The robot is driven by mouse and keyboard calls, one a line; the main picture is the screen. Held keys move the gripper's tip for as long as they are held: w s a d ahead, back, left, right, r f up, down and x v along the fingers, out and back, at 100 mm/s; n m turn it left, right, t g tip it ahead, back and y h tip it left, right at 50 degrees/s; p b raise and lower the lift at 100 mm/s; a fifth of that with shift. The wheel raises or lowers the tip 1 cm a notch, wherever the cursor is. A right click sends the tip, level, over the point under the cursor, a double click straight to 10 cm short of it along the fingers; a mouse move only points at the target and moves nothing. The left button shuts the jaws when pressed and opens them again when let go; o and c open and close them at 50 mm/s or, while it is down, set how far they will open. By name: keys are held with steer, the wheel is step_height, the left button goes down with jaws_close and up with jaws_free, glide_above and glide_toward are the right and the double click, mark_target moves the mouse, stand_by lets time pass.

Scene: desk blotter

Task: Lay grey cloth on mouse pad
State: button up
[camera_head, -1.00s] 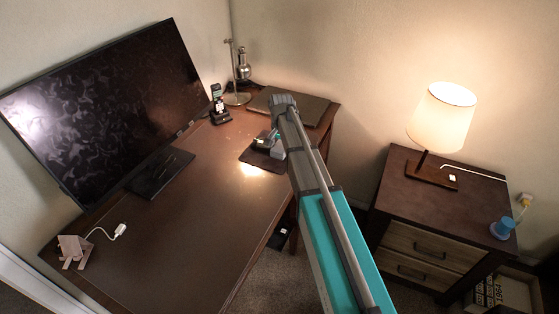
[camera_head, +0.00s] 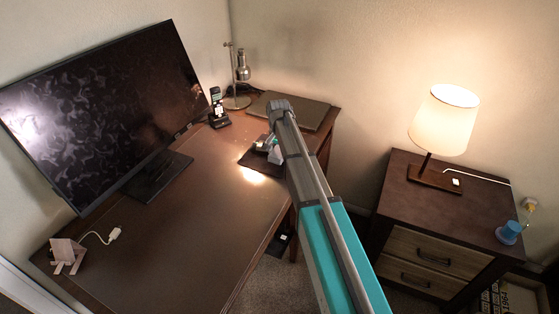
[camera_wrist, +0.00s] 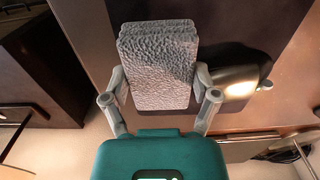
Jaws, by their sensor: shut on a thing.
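My gripper (camera_wrist: 160,100) is shut on the grey cloth (camera_wrist: 158,65), a thick folded pad with a rough, nubbly surface, one finger along each side. In the head view the cloth (camera_head: 275,155) is a small pale patch beside my arm, at the right part of the dark mouse pad (camera_head: 252,161). The mouse pad (camera_wrist: 255,22) also shows as a dark area behind the cloth in the wrist view. I cannot tell whether the cloth touches the pad or hangs just above it. My arm hides part of the pad's right side in the head view.
A closed laptop (camera_head: 290,109), a desk lamp (camera_head: 241,72) and a phone on a stand (camera_head: 217,108) stand at the back. A monitor (camera_head: 110,110) fills the left. A rounded shiny object (camera_wrist: 240,85) lies beside the cloth. The desk's front (camera_head: 170,235) is mostly clear.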

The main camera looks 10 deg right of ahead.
mark_target(278, 158)
steer(key=shift+w+f+b, duration=0.1)
steer(key=shift+f+b, duration=1.3)
steer(key=shift+f, duration=0.25)
steer(key=shift+f, duration=0.15)
steer(key=o, duration=0.9)
steer(key=shift+c, duration=0.2)
steer(key=shift+r, duration=0.25)
step_height(278, 158, up, 12)
steer(key=p, duration=1.2)
steer(key=shift+f, duration=0.1)
steer(key=s+n, duration=0.7)
steer(key=s, duration=2.2)
steer(key=shift+d, duration=0.3)
